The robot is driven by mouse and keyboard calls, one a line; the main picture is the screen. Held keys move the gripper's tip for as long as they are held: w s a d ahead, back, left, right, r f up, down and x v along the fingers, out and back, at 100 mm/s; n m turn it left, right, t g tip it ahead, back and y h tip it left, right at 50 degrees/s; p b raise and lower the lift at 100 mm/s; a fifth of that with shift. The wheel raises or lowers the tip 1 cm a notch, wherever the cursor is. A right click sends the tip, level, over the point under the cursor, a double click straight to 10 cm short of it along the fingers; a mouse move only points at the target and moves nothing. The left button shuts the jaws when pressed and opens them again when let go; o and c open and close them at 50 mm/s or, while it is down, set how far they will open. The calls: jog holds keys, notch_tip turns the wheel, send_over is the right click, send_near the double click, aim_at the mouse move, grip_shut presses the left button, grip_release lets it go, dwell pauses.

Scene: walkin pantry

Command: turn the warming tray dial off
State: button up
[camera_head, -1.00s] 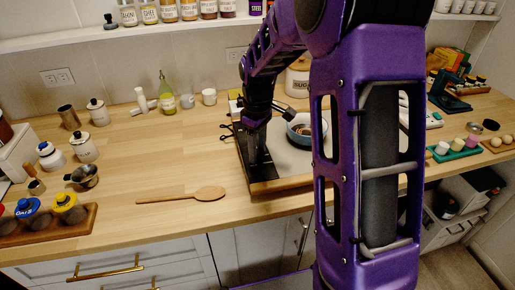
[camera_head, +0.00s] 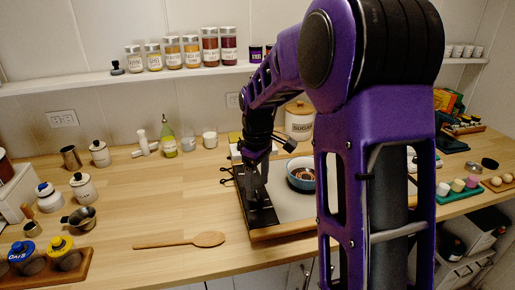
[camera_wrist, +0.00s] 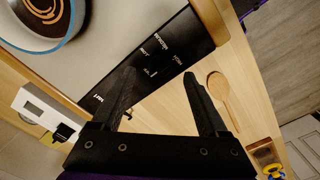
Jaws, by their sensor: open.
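The warming tray, a pale plate in a wooden frame (camera_head: 290,231), stands on the counter with a black control strip (camera_head: 260,215) along its left side. In the wrist view the strip (camera_wrist: 172,52) shows white lettering and small marks. I cannot make out the dial; a finger may hide it. My gripper (camera_wrist: 160,73) is open and empty, its two black fingers apart and reaching over the strip. In the head view my gripper (camera_head: 261,192) points down at the strip; contact cannot be told. A blue-rimmed bowl (camera_head: 300,170) sits on the tray.
A wooden spoon (camera_head: 180,241) lies left of the tray. A sugar canister (camera_head: 299,122) stands behind it. A white box with a dark face (camera_wrist: 45,110) is near the strip's end in the wrist view.

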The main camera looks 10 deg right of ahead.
aim_at(258, 194)
notch_tip(258, 194, up, 14)
jog(key=p, duration=0.1)
jog(key=shift+f, duration=0.25)
